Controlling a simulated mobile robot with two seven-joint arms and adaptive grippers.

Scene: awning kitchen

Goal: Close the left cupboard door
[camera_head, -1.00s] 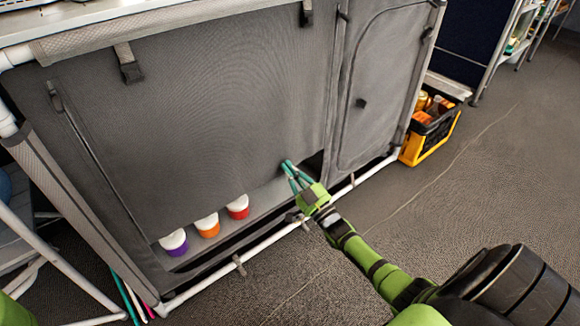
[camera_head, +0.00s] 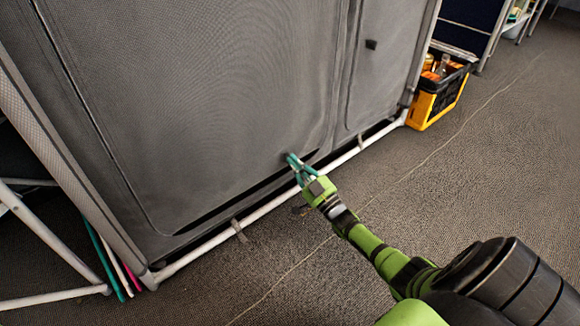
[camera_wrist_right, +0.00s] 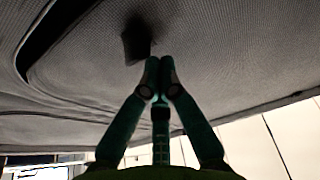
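The left cupboard door (camera_head: 190,100) is a large grey fabric panel in the head view. It hangs down over the front of the cupboard nearly to its bottom, with a dark narrow slit along its lower edge. My right gripper (camera_head: 292,163) is at the lower right part of this door. In the wrist view the two teal fingertips (camera_wrist_right: 160,68) are together, close to the grey fabric. A dark patch (camera_wrist_right: 137,42) on the fabric lies just beyond them; I cannot tell whether it is a tab or a shadow. My left gripper is not in view.
The right cupboard door (camera_head: 390,60) is flat in its frame. A white tube (camera_head: 275,202) runs along the cupboard's base. A yellow and black crate (camera_head: 437,92) with bottles stands at the right end. White folding legs (camera_head: 40,240) stand at the left. The floor in front is clear.

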